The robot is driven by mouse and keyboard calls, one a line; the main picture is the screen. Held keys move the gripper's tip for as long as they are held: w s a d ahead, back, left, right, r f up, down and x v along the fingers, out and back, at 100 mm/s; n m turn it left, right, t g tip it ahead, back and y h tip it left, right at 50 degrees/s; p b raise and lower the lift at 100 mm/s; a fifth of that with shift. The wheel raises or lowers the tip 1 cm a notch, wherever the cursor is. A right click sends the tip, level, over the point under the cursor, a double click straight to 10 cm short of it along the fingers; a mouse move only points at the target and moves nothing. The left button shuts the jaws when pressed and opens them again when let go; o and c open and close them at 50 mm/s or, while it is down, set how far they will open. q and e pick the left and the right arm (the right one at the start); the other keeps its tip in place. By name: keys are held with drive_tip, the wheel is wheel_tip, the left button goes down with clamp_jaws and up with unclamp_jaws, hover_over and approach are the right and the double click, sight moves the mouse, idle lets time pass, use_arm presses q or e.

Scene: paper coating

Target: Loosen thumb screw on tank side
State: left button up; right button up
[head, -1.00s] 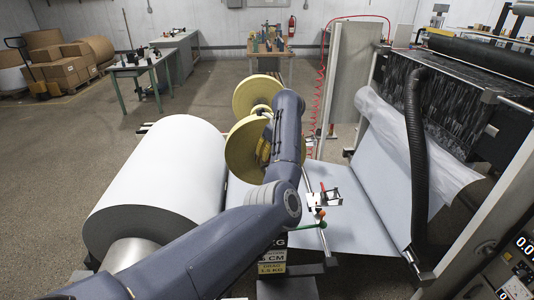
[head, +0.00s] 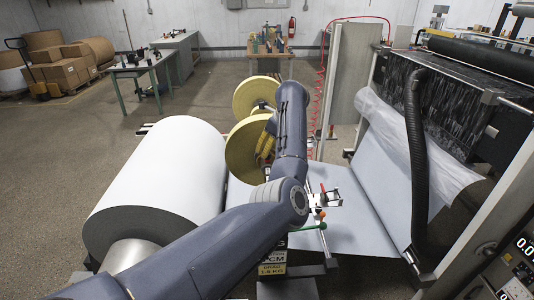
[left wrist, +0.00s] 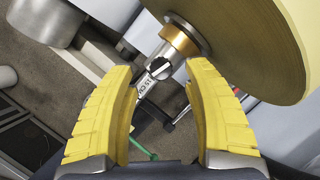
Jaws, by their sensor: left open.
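I cannot make out a thumb screw or tank with certainty. A metal rod (left wrist: 165,68) marked "15 CM" carries a brass-coloured collar (left wrist: 180,44) beside a large yellow disc (left wrist: 250,50); a small dark part sits on the rod. In the head view two yellow discs (head: 243,152) stand beside the white paper roll. My right gripper is not in view.
The large white roll (head: 160,180) lies left of my arm. A white sheet (head: 365,185) runs up to the machine at right, with a black hose (head: 416,150) in front. A green-handled lever (head: 312,226) is near my arm.

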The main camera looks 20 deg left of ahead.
use_arm(q)
drive_tip(key=v, duration=0.8)
drive_tip(key=shift+r, duration=0.2)
drive_tip(key=shift+d, duration=0.1)
